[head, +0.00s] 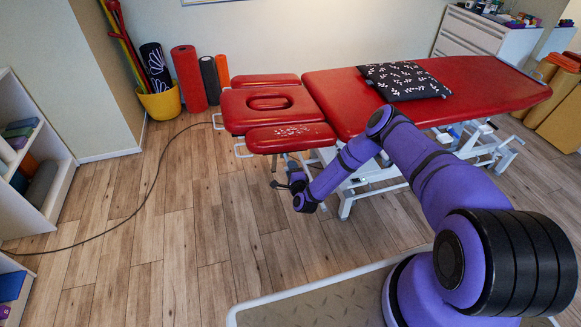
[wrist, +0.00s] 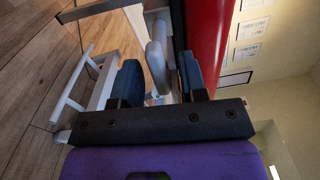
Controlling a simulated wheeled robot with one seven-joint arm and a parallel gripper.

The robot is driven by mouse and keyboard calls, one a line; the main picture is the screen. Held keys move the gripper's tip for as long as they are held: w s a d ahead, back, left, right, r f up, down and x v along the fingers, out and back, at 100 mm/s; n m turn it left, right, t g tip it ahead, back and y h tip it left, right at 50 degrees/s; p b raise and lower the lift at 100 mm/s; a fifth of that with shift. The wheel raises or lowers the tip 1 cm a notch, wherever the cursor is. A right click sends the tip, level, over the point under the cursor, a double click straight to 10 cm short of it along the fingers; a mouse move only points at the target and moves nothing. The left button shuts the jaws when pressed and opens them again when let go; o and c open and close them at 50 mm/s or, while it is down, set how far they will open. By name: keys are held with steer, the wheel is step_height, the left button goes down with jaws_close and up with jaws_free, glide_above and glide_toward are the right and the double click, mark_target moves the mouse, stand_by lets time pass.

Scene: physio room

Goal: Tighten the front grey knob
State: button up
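The treatment table's red head section (head: 268,105) has a slot in its middle and separate side pads. My gripper (head: 286,184) is low beside the near pad (head: 291,138), under its edge. In the wrist view my gripper (wrist: 160,78) has its two dark fingers apart. A rounded light-grey piece (wrist: 157,65) stands between them, close to the left finger, with a gap at the right finger. It looks like the grey knob, but I cannot be sure. The fingers do not look closed on it. In the head view I cannot make out the knob.
The table's white frame (wrist: 72,97) runs close to the left finger. A red pad (wrist: 208,35) is close on the right. A patterned pillow (head: 404,80) lies on the long red section (head: 480,85). A cable (head: 135,208) crosses the otherwise clear wooden floor at left.

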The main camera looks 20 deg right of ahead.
steer(key=s, duration=0.8)
steer(key=shift+s, duration=0.35)
steer(key=shift+w, duration=0.1)
